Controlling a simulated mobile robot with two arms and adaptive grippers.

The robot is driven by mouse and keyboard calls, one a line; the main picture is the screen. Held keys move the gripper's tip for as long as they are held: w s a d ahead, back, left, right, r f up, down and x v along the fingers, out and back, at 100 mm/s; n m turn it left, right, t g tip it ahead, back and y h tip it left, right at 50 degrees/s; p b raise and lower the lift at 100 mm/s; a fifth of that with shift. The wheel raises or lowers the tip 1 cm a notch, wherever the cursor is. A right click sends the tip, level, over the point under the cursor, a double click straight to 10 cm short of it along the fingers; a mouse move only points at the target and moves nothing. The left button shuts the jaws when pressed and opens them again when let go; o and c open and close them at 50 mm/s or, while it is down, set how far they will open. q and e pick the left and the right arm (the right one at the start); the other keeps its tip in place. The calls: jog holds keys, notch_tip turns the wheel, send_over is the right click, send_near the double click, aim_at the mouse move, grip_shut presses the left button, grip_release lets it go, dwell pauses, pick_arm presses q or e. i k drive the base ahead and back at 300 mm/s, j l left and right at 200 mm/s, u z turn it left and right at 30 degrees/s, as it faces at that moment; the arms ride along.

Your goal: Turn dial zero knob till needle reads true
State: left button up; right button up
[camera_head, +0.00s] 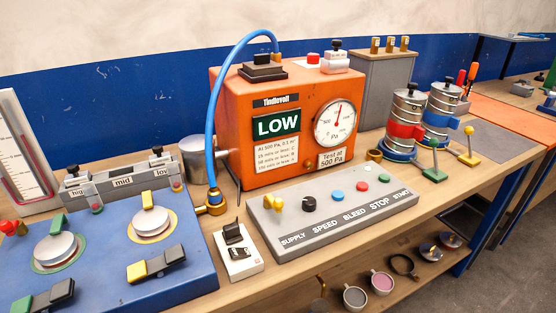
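A round white dial (337,122) marked "Pa" sits on the front of the orange box (230,130), right of a green "LOW" sign. Its red needle points up and slightly right; the exact reading is too small to tell. A small dark brass-coloured spot (309,164) shows just below left of the dial; I cannot tell if it is the zero knob. A black round knob (309,204) is on the grey control panel (290,236) in front, near the word "SPEED". Neither of my grippers is in view.
The panel also carries a yellow lever (274,204) and several coloured buttons. A black-and-white switch block (237,250) stands left of it. A blue hose (211,120) arches beside the orange box. Metal canisters (406,122) stand right. A blue plate (100,285) fills the left front.

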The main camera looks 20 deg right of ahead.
aim_at(308, 164)
jog(key=l+u, duration=0.4)
jog(key=l, duration=0.45)
jog(key=l+u, duration=0.4)
jog(key=l, duration=0.45)
jog(key=k, duration=0.05)
